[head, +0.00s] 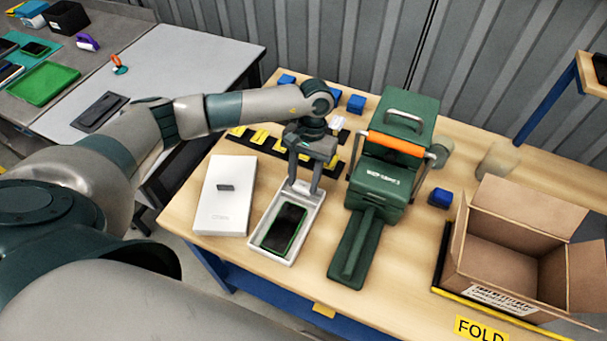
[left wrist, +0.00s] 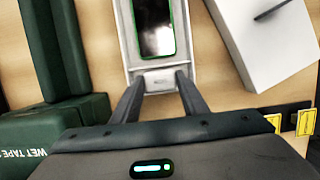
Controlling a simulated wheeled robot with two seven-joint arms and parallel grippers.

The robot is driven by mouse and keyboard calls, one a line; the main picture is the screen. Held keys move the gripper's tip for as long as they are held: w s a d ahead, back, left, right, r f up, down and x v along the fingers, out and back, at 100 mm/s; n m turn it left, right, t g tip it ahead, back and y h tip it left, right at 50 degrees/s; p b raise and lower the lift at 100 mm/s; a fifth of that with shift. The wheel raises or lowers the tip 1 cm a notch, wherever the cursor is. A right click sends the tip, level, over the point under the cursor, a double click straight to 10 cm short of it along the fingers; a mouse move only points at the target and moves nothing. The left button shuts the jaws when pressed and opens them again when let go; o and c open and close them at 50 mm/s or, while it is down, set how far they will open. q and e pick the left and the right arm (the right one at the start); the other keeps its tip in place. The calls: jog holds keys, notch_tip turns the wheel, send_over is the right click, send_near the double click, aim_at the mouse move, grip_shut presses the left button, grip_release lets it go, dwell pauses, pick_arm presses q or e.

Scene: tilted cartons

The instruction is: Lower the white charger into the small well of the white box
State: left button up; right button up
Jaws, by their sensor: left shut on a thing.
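The white box (head: 311,217) lies open on the wooden table, with a dark green-edged phone (head: 284,228) in its large near compartment. In the left wrist view the box (left wrist: 127,38) and phone (left wrist: 155,25) lie just beyond my fingers. My left gripper (head: 302,190) points down at the far end of the box, where the small well is. It is shut on the white charger (left wrist: 159,80), which shows pale between the fingertips. The fingers and the white-on-white colours hide much of it, and I cannot tell whether it touches the well. My right gripper is out of view.
The white lid (head: 222,210) lies left of the box, with a small dark item on it. A green tape machine (head: 385,170) stands close on the right. An open cardboard carton (head: 515,250) is farther right. Yellow-and-black strips and blue blocks lie behind.

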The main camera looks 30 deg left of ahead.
aim_at(304, 182)
pick_arm(q)
jog(key=shift+f, duration=0.6)
dwell(0.4)
jog(key=shift+f+b, duration=0.5)
jog(key=shift+b, duration=0.2)
dwell(0.5)
jog(key=shift+f+b, duration=0.45)
jog(key=shift+b, duration=0.15)
dwell(0.5)
jog(key=o, duration=1.1)
jog(key=shift+c, duration=1.3)
